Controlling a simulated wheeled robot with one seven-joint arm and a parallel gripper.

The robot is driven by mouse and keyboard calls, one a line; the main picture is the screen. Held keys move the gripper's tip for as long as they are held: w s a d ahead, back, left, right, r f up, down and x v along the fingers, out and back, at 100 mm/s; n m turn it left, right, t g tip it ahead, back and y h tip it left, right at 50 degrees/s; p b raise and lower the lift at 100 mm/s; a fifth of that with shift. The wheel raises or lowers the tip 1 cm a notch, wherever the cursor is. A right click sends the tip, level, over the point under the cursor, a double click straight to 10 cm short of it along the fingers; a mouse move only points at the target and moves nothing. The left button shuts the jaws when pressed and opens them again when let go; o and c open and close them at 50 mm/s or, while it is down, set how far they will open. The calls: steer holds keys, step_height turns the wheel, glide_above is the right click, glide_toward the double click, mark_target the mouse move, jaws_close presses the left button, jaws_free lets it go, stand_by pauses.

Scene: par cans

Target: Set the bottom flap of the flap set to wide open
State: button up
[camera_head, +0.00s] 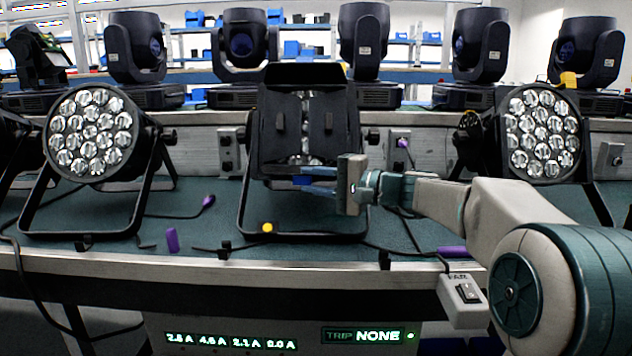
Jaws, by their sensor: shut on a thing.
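The flap set (268,128) is mounted on the front of the middle par can, which stands in a black yoke on the bench. Its top flap (303,75) sticks out at the top. Its two side flaps (328,122) cover much of the lens, with a strip of lamps showing between them. The bottom flap (270,171) is a dark plate along the lower edge, partly hidden by my fingers; its exact angle is hard to tell. My gripper (305,181) reaches in from the right, its blue fingers shut on the bottom flap near its middle.
Par cans stand at left (90,135) and right (543,135). Moving heads (240,45) line the raised shelf behind. Cables, purple connectors (172,240) and a yellow knob (267,228) are near the bench front. A switch box (463,300) hangs below my arm.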

steer(key=o, duration=0.9)
steer(key=shift+d, duration=0.1)
steer(key=p+v, duration=0.3)
steer(key=v, duration=1)
steer(key=shift+s+d+p, duration=0.2)
steer(key=shift+d+p, duration=0.1)
steer(key=shift+p, duration=0.05)
